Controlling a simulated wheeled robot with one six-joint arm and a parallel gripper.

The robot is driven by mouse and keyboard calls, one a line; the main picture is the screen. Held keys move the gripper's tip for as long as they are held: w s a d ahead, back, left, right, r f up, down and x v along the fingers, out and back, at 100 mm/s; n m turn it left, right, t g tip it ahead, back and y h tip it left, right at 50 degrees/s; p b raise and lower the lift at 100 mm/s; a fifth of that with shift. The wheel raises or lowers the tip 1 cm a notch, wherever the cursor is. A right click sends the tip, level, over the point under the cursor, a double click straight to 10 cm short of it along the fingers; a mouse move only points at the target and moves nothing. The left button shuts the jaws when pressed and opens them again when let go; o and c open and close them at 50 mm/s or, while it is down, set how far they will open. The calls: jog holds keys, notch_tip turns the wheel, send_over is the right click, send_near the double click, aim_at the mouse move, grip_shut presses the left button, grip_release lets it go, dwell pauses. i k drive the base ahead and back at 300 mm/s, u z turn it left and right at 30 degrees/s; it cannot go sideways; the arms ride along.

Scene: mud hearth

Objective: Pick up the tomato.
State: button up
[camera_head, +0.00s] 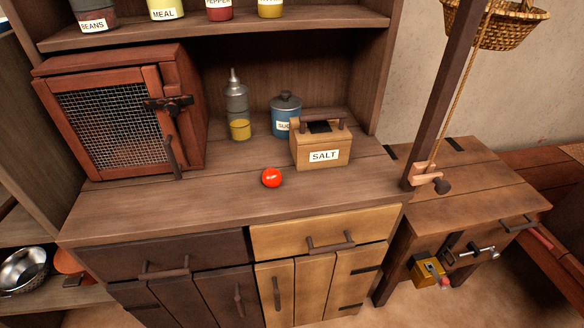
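A small red tomato (271,177) sits on the wooden counter (215,196) of the cupboard, near the middle of the camera_head view. It stands apart from other things, to the left and in front of the wooden salt box (336,146). My gripper is not in view, so I cannot see whether it is open or shut.
A red mesh-door box (100,127) stands left on the counter. A shelf (225,32) overhangs the back. The counter's front strip is clear.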

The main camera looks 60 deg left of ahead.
aim_at(271, 178)
jog(key=u, duration=1.95)
